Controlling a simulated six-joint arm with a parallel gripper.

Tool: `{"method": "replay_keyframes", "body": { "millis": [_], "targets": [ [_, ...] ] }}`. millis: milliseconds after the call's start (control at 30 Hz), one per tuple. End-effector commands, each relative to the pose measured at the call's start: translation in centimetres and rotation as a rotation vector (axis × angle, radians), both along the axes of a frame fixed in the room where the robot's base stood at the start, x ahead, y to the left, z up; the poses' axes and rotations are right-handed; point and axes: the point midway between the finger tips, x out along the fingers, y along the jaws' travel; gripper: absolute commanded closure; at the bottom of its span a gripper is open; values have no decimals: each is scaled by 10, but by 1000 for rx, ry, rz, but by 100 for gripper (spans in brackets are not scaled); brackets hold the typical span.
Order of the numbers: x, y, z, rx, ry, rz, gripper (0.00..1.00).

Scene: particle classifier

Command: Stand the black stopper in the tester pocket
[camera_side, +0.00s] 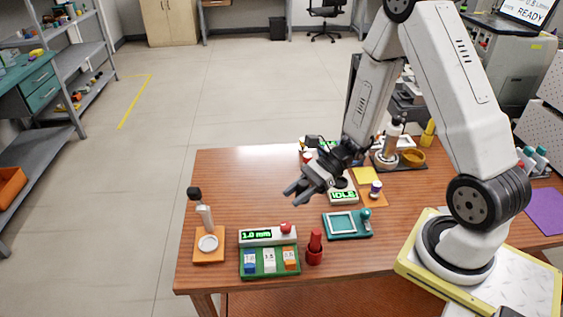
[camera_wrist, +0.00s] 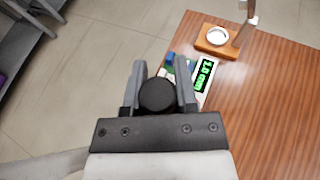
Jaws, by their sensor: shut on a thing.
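My gripper (camera_side: 296,190) is raised over the middle of the table in the side view, its fingers pointing down and left. In the wrist view my gripper (camera_wrist: 158,80) has its fingers on both sides of a round black stopper (camera_wrist: 157,96) and is shut on it.
A green unit with a 1.0 mm display (camera_side: 268,237) stands at the front, with a red cylinder (camera_side: 314,246) beside it. An orange stand (camera_side: 209,257) is at front left. A teal frame (camera_side: 345,223) lies right of centre. The back left of the table (camera_side: 235,175) is clear.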

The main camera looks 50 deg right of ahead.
Motion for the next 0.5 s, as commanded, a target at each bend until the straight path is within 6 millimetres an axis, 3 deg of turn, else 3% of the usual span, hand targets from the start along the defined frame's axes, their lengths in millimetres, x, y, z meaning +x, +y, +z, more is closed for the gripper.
{"method": "replay_keyframes", "body": {
  "millis": [500],
  "targets": [
    [-79, -17, -23, 1, 1, 432, 100]
  ]
}}
